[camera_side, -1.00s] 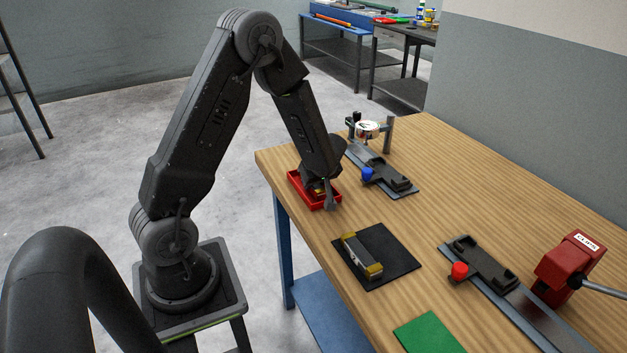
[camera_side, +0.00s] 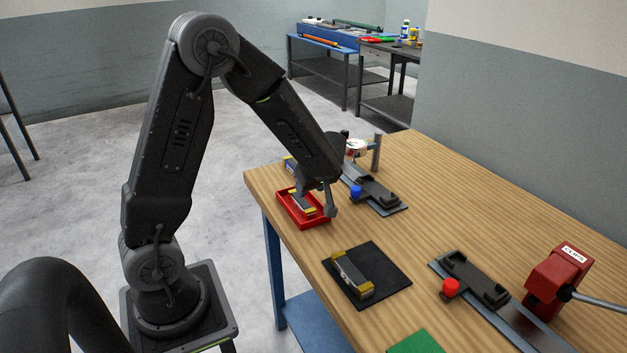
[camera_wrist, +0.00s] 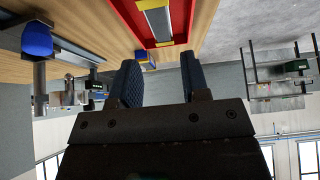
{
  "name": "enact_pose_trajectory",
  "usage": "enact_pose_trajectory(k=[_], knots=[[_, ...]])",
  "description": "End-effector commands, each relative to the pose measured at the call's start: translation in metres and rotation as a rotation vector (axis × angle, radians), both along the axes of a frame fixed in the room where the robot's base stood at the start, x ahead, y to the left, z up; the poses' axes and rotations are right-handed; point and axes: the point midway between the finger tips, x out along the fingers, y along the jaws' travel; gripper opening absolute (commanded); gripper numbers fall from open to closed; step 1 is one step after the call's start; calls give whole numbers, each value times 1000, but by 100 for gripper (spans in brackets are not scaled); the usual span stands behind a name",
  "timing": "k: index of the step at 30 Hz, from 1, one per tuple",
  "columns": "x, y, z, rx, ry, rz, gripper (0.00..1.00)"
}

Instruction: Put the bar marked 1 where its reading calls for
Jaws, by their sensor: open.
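A bar with a grey middle and yellow ends (camera_side: 302,203) lies in the red tray (camera_side: 283,208) near the table's far left corner. In the wrist view the bar (camera_wrist: 158,22) lies inside the tray (camera_wrist: 131,22), beyond my fingertips. My gripper (camera_wrist: 159,75) is open, with nothing between its fingers; in the side view it (camera_side: 328,205) hangs by the tray's right side. A second similar bar (camera_side: 352,273) lies on the black mat (camera_side: 385,262). No number is readable on either bar.
A gauge (camera_side: 356,147) stands behind a blue-knobbed fixture (camera_side: 378,193). A red-knobbed fixture (camera_side: 475,278) and a red box marked "CLIPS" (camera_side: 556,280) are at right. A green mat (camera_side: 416,343) is at the front. A small blue-and-yellow item (camera_side: 290,165) shows behind the tray.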

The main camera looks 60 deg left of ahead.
Motion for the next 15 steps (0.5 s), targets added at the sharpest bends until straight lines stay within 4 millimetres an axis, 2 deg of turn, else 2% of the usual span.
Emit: enact_pose_trajectory(k=[3, 10, 13, 15], knots=[[0, -11, 17, 1, -3, -2, 42], [4, -20, 36, 5, -26, -19, 42], [22, -24, 57, 25, -133, -101, 42], [41, -33, 82, 42, -257, -210, 42]])
